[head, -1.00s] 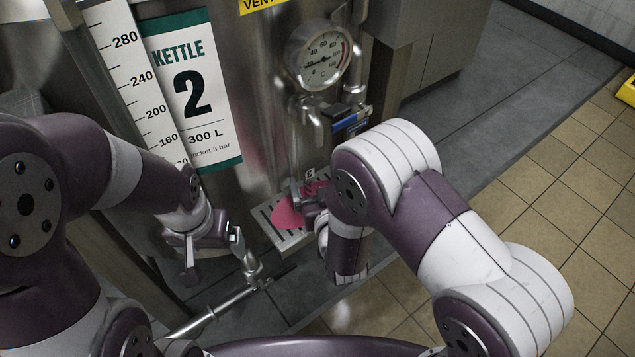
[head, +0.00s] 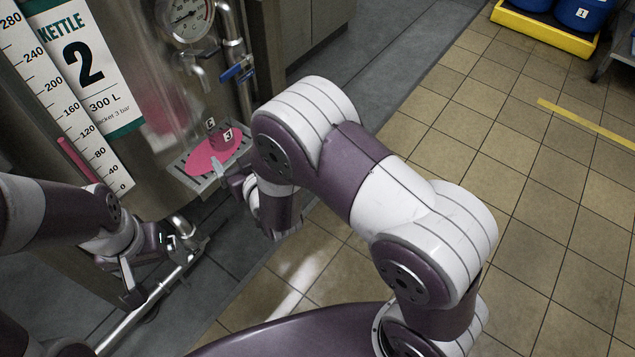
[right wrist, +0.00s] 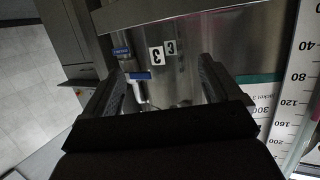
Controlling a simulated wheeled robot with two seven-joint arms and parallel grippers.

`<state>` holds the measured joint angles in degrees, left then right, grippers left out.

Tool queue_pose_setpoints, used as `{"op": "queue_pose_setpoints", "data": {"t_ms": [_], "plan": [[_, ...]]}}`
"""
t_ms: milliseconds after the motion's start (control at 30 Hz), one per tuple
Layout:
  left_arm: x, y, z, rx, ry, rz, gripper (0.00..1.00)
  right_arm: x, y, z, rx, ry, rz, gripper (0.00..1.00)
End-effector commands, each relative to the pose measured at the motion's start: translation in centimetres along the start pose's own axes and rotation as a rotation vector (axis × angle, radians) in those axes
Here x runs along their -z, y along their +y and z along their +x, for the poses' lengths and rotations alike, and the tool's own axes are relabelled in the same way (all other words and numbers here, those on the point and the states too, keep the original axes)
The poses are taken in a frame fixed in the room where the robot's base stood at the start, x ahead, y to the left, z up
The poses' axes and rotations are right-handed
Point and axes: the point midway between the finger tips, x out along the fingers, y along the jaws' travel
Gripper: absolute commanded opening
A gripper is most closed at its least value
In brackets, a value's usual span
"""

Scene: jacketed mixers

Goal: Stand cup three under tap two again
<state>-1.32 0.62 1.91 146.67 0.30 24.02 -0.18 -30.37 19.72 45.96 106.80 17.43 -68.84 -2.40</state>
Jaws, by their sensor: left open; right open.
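Cup three shows by its white "3" label (head: 227,134) at the back of the grated drip tray (head: 192,180) under kettle 2; its walls are hard to make out. A flat pink patch (head: 207,157) lies on the tray before it. Tap two's steel spout (head: 196,72) hangs above and behind the label. My right gripper (head: 229,178) is open at the tray's right front edge, apart from the label. In the right wrist view, the "3" label (right wrist: 156,56) shows between and beyond the open fingers (right wrist: 163,80). My left gripper (head: 163,262) is open and empty, low at the left.
Kettle 2 (head: 150,60) fills the back left, with a pressure gauge (head: 187,18) and a blue valve handle (head: 237,69). A steel pipe (head: 150,300) runs low near my left gripper. Blue drums (head: 577,12) stand far right.

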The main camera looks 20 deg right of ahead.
Motion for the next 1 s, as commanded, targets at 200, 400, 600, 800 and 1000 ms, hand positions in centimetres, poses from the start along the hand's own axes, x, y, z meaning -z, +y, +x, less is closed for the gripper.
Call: {"op": "queue_pose_setpoints", "data": {"t_ms": [200,400,600,800,1000], "plan": [[0.0,0.0,0.0,0.0,0.0,0.0,0.92,-0.7,7.9,-5.7,-0.067,-0.546,0.083,0.91],[0.0,0.0,0.0,0.0,0.0,0.0,0.92,-2.6,12.6,-19.3,-0.132,-1.055,0.155,0.91],[0.0,0.0,0.0,0.0,0.0,0.0,0.92,-3.1,13.2,-24.0,-0.152,-1.206,0.176,0.91],[0.0,0.0,0.0,0.0,0.0,0.0,0.92,-3.1,13.1,-23.9,-0.15,-1.206,0.176,0.91],[0.0,0.0,0.0,0.0,0.0,0.0,0.92,-3.1,13.1,-23.9,-0.15,-1.205,0.176,0.91]]}}
